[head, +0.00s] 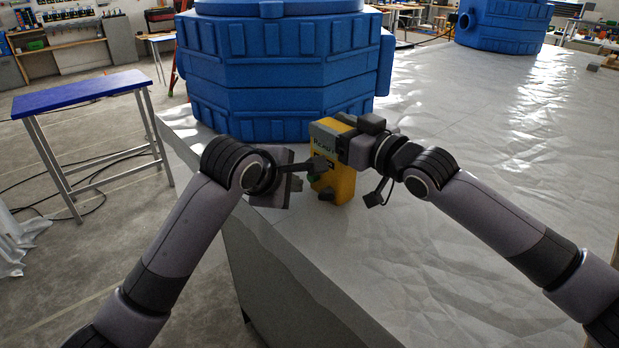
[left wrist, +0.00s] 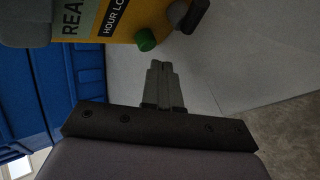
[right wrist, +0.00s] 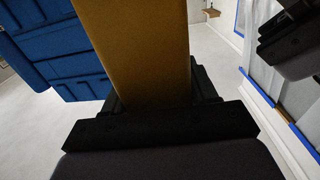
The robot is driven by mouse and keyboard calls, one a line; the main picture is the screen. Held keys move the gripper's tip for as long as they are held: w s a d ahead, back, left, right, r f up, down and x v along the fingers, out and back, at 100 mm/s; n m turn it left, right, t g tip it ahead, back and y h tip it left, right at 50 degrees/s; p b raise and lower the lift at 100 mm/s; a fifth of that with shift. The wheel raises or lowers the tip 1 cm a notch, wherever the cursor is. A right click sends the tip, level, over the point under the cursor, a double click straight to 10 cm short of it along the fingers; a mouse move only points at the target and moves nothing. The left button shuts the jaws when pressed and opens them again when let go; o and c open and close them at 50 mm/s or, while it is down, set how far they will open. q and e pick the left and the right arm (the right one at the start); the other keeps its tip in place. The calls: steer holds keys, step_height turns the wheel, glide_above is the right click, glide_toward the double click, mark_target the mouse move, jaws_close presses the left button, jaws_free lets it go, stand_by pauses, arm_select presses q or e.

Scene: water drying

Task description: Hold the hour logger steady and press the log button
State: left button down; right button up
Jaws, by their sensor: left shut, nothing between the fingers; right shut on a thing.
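The hour logger (head: 340,183) is a yellow box with a dark label, standing upright on the pale sheeted table. Its labelled face and a green button (left wrist: 145,40) show in the left wrist view. My right gripper (head: 352,143) is shut on the upper part of the logger; in the right wrist view the yellow body (right wrist: 140,50) sits between the fingers. My left gripper (head: 312,165) is shut and empty, its fingertips in front of the logger's face near the green button. In the left wrist view the closed fingertips (left wrist: 160,68) are just below the button, with a small gap visible.
A large blue ribbed tank (head: 275,75) stands on the table (head: 450,230) right behind the logger. Another blue tank (head: 500,25) is at the back right. A blue-topped bench (head: 80,92) stands at left.

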arm_select(q)
steer(key=shift+w+d, duration=0.1)
steer(key=shift+w+d, duration=0.2)
steer(key=shift+d, duration=0.05)
steer(key=shift+w+d, duration=0.4)
stand_by(1.2)
steer(key=shift+s+a, duration=0.7)
steer(key=shift+a, duration=0.05)
steer(key=shift+s+a, duration=1.75)
steer(key=shift+s, duration=0.05)
